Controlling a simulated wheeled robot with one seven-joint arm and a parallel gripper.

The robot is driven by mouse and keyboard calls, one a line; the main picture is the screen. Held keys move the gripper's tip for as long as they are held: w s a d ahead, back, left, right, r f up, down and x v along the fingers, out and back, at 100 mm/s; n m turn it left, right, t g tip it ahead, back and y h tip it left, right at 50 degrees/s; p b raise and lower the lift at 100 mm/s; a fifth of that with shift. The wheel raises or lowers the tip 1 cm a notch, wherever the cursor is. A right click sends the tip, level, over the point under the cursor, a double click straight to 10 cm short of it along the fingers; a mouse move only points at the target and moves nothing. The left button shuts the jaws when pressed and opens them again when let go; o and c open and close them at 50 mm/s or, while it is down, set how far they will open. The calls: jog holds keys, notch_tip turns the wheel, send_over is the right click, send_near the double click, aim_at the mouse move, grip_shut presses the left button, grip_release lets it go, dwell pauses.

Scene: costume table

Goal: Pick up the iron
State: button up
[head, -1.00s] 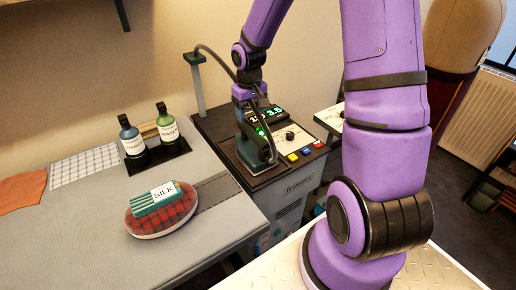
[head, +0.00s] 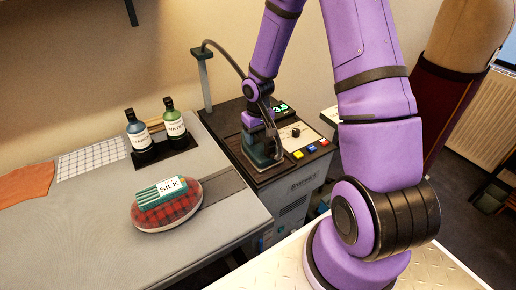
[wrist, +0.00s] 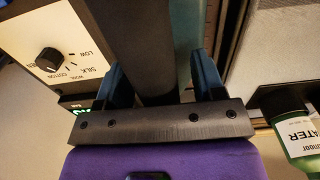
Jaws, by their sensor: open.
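The iron (head: 263,154), dark green with a dark cable, stands on the dark top of the steam station (head: 240,112). My gripper (head: 259,122) is directly over it and low, covering much of its upper part. In the wrist view the two blue fingers of my gripper (wrist: 162,75) are apart. A dark bar, which looks like the iron's handle (wrist: 150,40), lies between them. A gap shows beside the right finger; I cannot tell whether the left finger touches the bar.
The station's dial panel (head: 293,136) and coloured buttons are just right of the iron. A cable post (head: 204,80) stands behind left. On the grey table (head: 90,235) are a tartan cushion (head: 165,212) with a SILK-labelled bundle (head: 172,186), and two bottles (head: 174,120).

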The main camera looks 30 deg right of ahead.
grip_shut()
jog(key=shift+r, duration=0.1)
dwell(0.4)
